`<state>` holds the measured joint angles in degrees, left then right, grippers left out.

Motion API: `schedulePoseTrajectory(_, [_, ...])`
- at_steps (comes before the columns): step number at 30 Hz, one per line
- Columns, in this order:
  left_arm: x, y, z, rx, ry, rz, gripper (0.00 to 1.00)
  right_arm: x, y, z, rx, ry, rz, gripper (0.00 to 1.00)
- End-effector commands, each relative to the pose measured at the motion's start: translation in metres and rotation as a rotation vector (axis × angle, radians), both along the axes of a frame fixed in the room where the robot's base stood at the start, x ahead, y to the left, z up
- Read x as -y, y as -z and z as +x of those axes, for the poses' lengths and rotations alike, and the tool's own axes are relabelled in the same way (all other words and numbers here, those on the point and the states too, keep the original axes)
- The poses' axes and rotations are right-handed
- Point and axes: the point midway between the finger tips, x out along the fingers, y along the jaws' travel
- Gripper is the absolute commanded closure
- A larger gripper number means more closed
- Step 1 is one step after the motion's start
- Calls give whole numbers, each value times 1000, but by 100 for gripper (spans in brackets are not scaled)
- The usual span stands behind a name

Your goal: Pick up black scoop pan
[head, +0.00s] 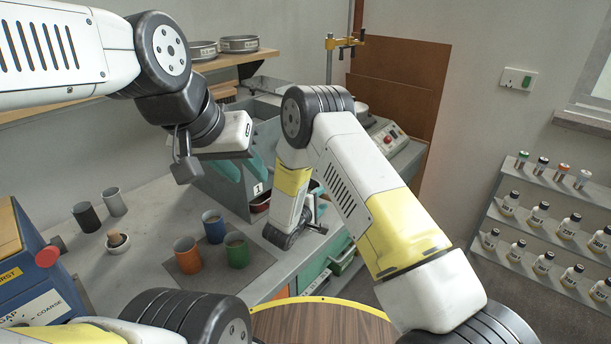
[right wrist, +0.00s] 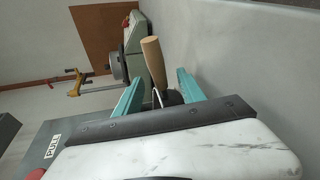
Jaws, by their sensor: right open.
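The black scoop pan shows in the right wrist view as a wooden handle (right wrist: 152,62) with a small dark part (right wrist: 170,97) at its base. The rest of the pan is hidden behind my gripper body. My right gripper (right wrist: 160,80) is open, with one teal finger on each side of the handle's base. I cannot tell whether either finger touches it. In the head view my right forearm hides most of that gripper and the pan. My left gripper (head: 246,160) hangs in front of the grey booth at the back of the bench, its teal fingers apart and nothing seen between them.
Orange (head: 188,256), blue (head: 214,226) and green (head: 237,250) cups stand on a dark mat. Grey cups and a wooden-topped pot (head: 118,241) stand further left. A machine with a red button (head: 390,138) is at the bench's far end. A bottle rack (head: 545,225) stands right.

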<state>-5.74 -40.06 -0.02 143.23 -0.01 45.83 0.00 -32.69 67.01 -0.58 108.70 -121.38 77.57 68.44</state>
Motion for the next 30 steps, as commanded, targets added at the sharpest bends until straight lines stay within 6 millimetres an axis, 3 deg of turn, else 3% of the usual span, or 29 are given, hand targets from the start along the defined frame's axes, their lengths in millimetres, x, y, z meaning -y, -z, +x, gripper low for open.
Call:
schedulePoseTrajectory(8, [0, 0, 0, 1, 0, 0, 64, 3, 1, 0, 0, -1, -1, 53])
schedulePoseTrajectory(15, [0, 0, 0, 1, 0, 0, 64, 3, 1, 0, 0, -1, -1, 98])
schedulePoseTrajectory(16, [0, 0, 0, 1, 0, 0, 64, 3, 1, 0, 0, -1, -1, 100])
schedulePoseTrajectory(30, [0, 0, 0, 0, 0, 0, 64, 3, 1, 0, 0, -1, -1, 100])
